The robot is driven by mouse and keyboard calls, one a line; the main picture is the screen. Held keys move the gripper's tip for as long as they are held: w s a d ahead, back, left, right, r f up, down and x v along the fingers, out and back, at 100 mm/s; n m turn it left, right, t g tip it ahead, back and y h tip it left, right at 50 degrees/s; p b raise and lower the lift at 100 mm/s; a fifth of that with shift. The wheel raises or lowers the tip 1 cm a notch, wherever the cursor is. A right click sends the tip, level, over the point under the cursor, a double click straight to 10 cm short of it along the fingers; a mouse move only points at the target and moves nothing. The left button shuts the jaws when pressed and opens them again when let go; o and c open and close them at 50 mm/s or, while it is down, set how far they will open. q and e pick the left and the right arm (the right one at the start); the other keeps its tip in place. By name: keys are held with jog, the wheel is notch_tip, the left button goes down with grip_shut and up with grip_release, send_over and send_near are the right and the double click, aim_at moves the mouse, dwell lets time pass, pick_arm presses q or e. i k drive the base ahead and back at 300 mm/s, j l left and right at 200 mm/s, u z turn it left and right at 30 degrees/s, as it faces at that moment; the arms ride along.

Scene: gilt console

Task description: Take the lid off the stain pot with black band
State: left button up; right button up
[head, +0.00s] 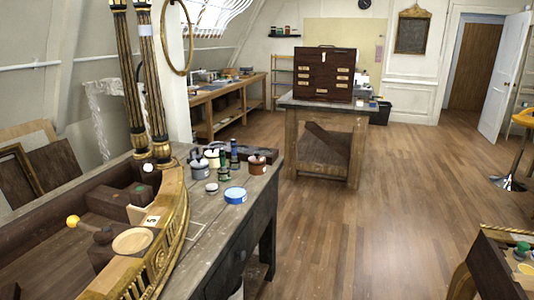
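Several small pots and bottles stand on the grey workbench (205,225) at left centre. A grey pot (200,172) with a pale top stands at the left of the group. A white-topped pot (212,158) stands behind it, and a reddish-brown pot (257,167) stands to the right. A small pale-topped pot (211,188) stands in front. The pots are too small to tell surely which one has a black band. Neither of my grippers is in view.
A blue round tin or roll (235,196) lies near the bench's right edge. Green bottles (223,166) and a dark blue bottle (234,151) stand among the pots. The gilt console (170,225) lies along the left. Open wooden floor (350,225) is to the right.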

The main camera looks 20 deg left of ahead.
aim_at(199, 162)
jog(key=i+u, duration=0.25)
jog(key=i, duration=0.25)
jog(key=i+l+u, duration=0.25)
jog(key=i, duration=0.2)
jog(key=i+l+u, duration=0.3)
jog(key=i, duration=0.15)
jog(key=i+l+u, duration=0.25)
jog(key=i, duration=0.2)
